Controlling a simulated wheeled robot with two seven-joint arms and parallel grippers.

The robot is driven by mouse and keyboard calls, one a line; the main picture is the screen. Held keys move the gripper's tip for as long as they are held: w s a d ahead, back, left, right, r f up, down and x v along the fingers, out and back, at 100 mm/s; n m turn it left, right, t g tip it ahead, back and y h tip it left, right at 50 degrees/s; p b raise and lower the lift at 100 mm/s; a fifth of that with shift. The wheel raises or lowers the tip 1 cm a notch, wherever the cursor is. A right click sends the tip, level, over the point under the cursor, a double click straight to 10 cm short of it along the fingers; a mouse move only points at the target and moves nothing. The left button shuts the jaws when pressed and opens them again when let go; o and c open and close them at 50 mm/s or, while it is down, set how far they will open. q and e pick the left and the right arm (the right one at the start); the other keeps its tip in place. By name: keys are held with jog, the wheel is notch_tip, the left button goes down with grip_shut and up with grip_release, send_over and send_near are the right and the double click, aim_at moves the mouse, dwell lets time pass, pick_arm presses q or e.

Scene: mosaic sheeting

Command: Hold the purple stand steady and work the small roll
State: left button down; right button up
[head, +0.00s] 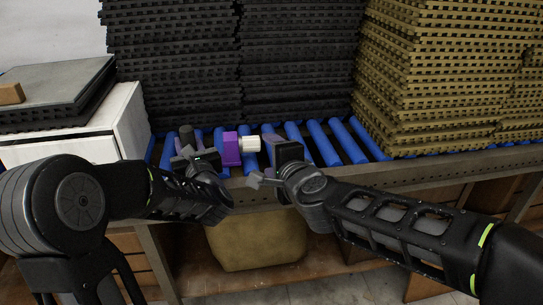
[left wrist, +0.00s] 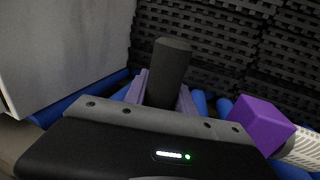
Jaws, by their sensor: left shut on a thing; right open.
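The purple stand (head: 231,149) is a small block over the blue rollers, with the small white ribbed roll (head: 249,144) sticking out of its right side. In the left wrist view the purple block (left wrist: 262,124) and part of the white roll (left wrist: 303,147) are at the lower right. My left gripper (head: 185,145) is left of the block, shut on an upright dark cylinder (left wrist: 168,72) between its fingers. I cannot tell whether the cylinder joins the stand. My right gripper (head: 268,147) is open, just right of the roll, and appears apart from it.
Blue conveyor rollers (head: 326,144) run beneath, with a metal rail (head: 400,174) in front. Tall stacks of black sheets (head: 180,60) and tan sheets (head: 440,70) stand behind. A white cabinet (head: 80,140) is at left. A tan bin (head: 255,245) is below.

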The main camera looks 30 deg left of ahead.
dwell(0.9)
pick_arm(q)
jog(key=c, duration=0.9)
grip_release()
jog(key=shift+c, duration=0.2)
jog(key=shift+r, duration=0.15)
notch_tip(320, 180, up, 14)
jog(key=p, duration=0.5)
jog(key=shift+f, duration=0.2)
